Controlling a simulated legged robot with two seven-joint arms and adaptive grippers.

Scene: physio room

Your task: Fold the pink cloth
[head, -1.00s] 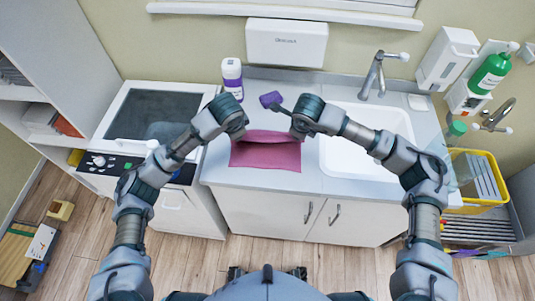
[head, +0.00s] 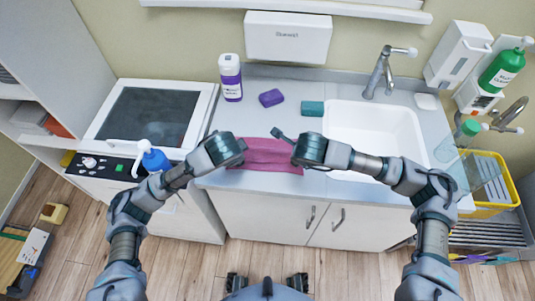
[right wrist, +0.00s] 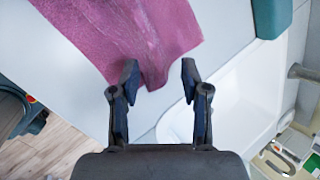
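The pink cloth (head: 268,157) lies on the counter in front, left of the sink, with ridges running across it. My left gripper (head: 240,147) is at its left edge; its fingers are too hidden to tell open from shut. My right gripper (head: 285,138) is at its far right corner. In the right wrist view, the fingers of my right gripper (right wrist: 159,72) stand apart, and a narrow bunched corner of the cloth (right wrist: 130,35) lies between them with gaps on both sides.
A purple-labelled bottle (head: 230,78), a purple block (head: 271,98) and a teal block (head: 312,108) stand behind the cloth. The sink (head: 375,130) is on the right. A blue spray bottle (head: 154,160) is beside my left arm. The counter's front edge (head: 255,188) is close to the cloth.

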